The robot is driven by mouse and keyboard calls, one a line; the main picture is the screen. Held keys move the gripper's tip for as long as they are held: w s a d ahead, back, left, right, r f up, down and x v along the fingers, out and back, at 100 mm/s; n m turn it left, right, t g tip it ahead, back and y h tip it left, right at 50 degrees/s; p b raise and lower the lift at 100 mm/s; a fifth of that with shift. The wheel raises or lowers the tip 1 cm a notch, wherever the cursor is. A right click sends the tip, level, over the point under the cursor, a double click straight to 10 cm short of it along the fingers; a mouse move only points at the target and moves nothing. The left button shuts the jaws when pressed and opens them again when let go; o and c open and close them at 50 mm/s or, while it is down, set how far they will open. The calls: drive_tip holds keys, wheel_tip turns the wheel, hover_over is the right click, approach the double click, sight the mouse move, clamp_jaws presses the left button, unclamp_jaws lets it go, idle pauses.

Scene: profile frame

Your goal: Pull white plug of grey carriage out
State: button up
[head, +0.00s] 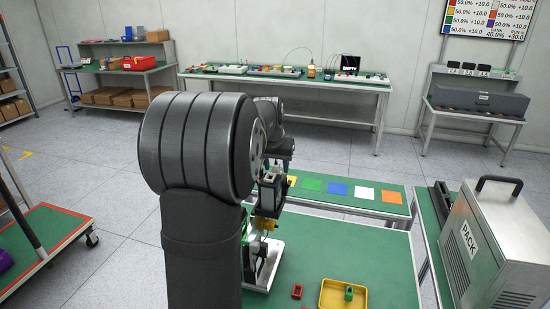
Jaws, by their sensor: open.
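My gripper (268,198) shows partly past the right edge of my large dark arm link, above the green table. It is open; its fingertips are small and partly covered. Below it is a small yellow part (265,224), at the upper part of a pale metal frame (268,268) standing on the table. My arm hides the left side of this frame. I cannot make out the grey carriage or its white plug; they may be behind my arm or too small to tell.
A yellow tray (325,300) holding a green piece (349,293) lies at the table's front, with a red piece (297,292) beside it. A grey PACK case (495,245) stands at right. Behind is a bench with coloured squares (337,189). The table's right middle is clear.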

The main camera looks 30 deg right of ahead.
sight(276, 164)
drive_tip(key=shift+f, duration=0.1)
clamp_jaws()
drive_tip(key=shift+r, duration=0.3)
drive_tip(key=shift+r, duration=0.75)
drive_tip(key=shift+r, duration=0.15)
drive_tip(key=shift+r, duration=1.3)
drive_tip(key=shift+r, duration=0.15)
